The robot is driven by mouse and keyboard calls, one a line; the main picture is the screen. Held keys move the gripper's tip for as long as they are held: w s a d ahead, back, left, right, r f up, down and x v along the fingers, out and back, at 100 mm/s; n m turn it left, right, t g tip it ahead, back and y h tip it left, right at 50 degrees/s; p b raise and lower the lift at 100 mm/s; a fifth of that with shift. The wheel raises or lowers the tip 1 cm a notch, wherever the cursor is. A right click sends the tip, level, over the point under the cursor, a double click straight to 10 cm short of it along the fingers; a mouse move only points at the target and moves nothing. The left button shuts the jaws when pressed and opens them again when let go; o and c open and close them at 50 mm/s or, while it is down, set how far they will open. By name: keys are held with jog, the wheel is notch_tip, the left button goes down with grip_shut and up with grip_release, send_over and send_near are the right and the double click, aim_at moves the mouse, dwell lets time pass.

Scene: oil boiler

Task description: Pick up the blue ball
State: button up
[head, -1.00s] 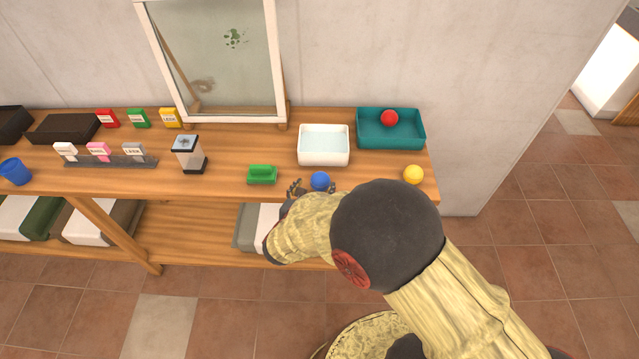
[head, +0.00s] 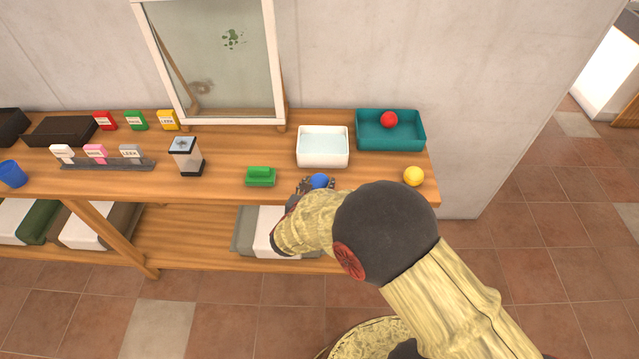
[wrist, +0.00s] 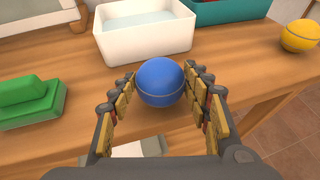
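The blue ball (head: 320,181) is on the front edge of the wooden table, partly hidden by my arm in the head view. In the wrist view the blue ball (wrist: 161,82) lies between the two padded fingers of my gripper (wrist: 160,92). The left fingertip is close to or touching the ball's left side, and the right finger is close to its right side. The fingers are apart around the ball. I cannot tell whether both touch it. In the head view my gripper (head: 317,187) is mostly hidden by my arm.
A white tub (head: 322,161) of water stands behind the ball. A green block-like object (head: 261,182) is to the left. A yellow ball (head: 413,176) is to the right, and a teal tray (head: 391,143) with a red ball (head: 389,119) is at the back right.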

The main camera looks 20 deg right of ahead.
jog(key=c, duration=0.7)
jog(key=shift+c, duration=0.6)
jog(key=shift+r, duration=0.1)
